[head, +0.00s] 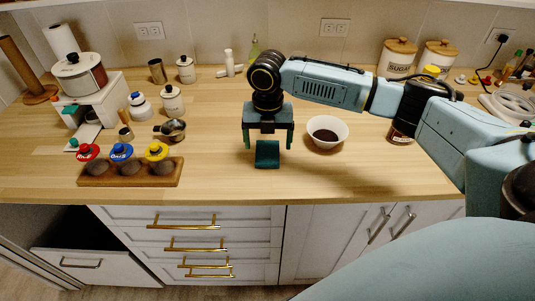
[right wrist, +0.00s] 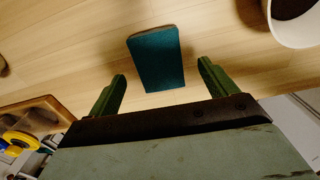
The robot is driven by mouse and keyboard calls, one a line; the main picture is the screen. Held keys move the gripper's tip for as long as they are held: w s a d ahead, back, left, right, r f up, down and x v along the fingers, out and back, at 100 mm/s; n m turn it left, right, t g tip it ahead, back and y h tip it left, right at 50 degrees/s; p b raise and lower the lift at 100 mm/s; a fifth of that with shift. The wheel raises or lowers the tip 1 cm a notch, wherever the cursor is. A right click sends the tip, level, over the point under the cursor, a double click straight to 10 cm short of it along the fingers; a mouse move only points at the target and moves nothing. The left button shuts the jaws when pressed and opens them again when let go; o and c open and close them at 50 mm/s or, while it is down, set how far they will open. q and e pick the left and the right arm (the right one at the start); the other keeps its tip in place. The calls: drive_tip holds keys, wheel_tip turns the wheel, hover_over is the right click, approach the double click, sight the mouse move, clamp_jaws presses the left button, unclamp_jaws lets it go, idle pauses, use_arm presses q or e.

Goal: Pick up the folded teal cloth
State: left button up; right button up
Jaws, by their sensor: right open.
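The folded teal cloth (head: 267,154) lies on the wooden counter near its front edge. It also shows in the right wrist view (right wrist: 157,59), ahead of and between the fingertips. My right gripper (head: 267,146) is open above the cloth, pointing down, with one finger on each side. Its two green fingers show in the right wrist view (right wrist: 160,70), apart and with nothing between them. In that view the cloth lies beyond the fingers, and no contact is visible. My left gripper is in neither view.
A white bowl with dark contents (head: 327,133) stands close to the right of my gripper. A wooden rack with red, blue and yellow lidded jars (head: 130,180) is at the left. Behind stand canisters, a spray bottle and a small metal pan (head: 174,130). Counter between rack and cloth is clear.

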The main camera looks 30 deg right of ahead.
sight(268, 151)
drive_tip(key=shift+f, duration=1.55)
drive_tip(key=shift+c, duration=0.5)
drive_tip(key=c, duration=1)
drive_tip(key=shift+r, duration=0.15)
wheel_tip(268, 151, up, 10)
drive_tip(key=shift+f+p, duration=0.1)
drive_tip(key=shift+p, duration=0.35)
